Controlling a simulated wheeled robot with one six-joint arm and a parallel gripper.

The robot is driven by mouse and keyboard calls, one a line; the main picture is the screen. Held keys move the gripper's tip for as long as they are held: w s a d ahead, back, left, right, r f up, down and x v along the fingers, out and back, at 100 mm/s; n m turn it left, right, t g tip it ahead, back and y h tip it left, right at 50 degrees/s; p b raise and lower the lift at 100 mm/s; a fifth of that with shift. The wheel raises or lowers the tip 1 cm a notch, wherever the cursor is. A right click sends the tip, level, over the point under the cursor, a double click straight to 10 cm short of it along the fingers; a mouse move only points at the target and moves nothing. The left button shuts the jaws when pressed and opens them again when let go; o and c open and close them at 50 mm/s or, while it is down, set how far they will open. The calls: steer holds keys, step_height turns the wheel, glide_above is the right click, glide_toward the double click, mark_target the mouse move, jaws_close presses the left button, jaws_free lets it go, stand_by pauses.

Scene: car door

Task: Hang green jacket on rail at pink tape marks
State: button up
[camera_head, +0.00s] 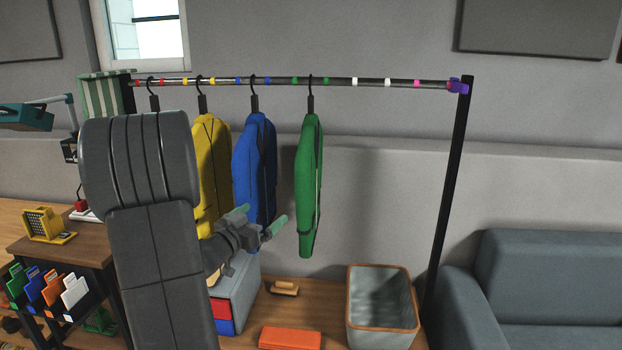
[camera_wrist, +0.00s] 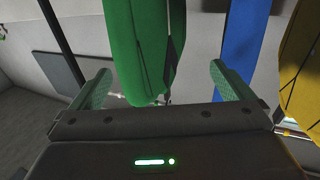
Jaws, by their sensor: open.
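The green jacket (camera_head: 309,185) hangs upright from a black hanger (camera_head: 311,100) on the rail (camera_head: 345,82), by the green tape marks. A pink tape mark (camera_head: 417,84) shows near the rail's right end, right of the white marks. My gripper (camera_head: 259,218) is open and empty, low and left of the green jacket in the head view. In the wrist view the green jacket (camera_wrist: 143,45) appears ahead, between the two green fingers of my gripper (camera_wrist: 160,82). I cannot tell whether they touch it.
A blue jacket (camera_head: 254,165) and a yellow jacket (camera_head: 212,165) hang to the left. My arm hides much of another hanger's space. The rail right of the green jacket is empty up to the black post (camera_head: 450,180). A grey bin (camera_head: 382,305) and an orange box (camera_head: 290,338) stand below.

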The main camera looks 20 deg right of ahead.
steer(key=v, duration=0.8)
steer(key=shift+a, duration=0.1)
